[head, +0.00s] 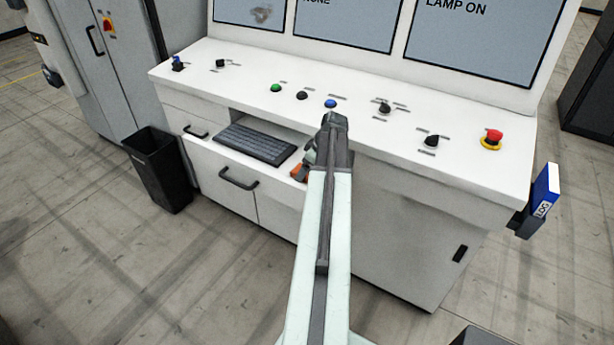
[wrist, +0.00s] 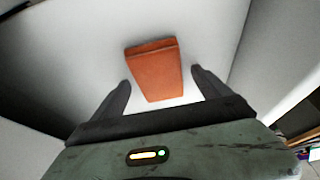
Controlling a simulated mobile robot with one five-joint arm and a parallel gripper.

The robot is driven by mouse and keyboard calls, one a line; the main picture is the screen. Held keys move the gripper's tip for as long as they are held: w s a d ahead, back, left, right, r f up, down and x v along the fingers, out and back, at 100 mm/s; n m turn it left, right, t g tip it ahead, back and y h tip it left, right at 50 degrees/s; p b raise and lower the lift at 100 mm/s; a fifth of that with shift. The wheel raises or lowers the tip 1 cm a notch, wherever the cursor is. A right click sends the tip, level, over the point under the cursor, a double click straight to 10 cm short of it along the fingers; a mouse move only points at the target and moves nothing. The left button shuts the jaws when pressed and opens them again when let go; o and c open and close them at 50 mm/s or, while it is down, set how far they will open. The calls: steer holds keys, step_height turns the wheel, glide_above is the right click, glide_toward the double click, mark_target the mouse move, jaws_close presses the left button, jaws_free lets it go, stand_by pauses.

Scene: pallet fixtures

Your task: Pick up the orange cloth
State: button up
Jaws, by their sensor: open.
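The orange cloth (wrist: 155,72) is a folded, block-like piece lying on a white surface in the wrist view, ahead of my gripper and between the lines of its two fingers. My gripper (wrist: 158,92) is open, with one dark finger on each side of the cloth's near end and nothing held. In the head view a small orange patch of the cloth (head: 297,172) shows on the white shelf right of the keyboard. My arm hides the rest of it and most of the gripper.
The shelf is a recess under the white console (head: 450,165), with walls close on both sides. A black keyboard (head: 255,145) lies left of the cloth. Buttons and knobs, including a red one (head: 493,136), line the top. A black bin (head: 160,170) stands at left.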

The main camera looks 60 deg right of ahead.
steer(key=shift+f, duration=0.15)
steer(key=shift+c, duration=0.4)
steer(key=c, duration=1.5)
step_height(320, 180, up, 11)
steer(key=p, duration=1)
step_height(320, 180, down, 6)
steer(key=b, duration=0.5)
steer(key=shift+r, duration=0.4)
steer(key=shift+s+a, duration=0.1)
steer(key=shift+s, duration=0.05)
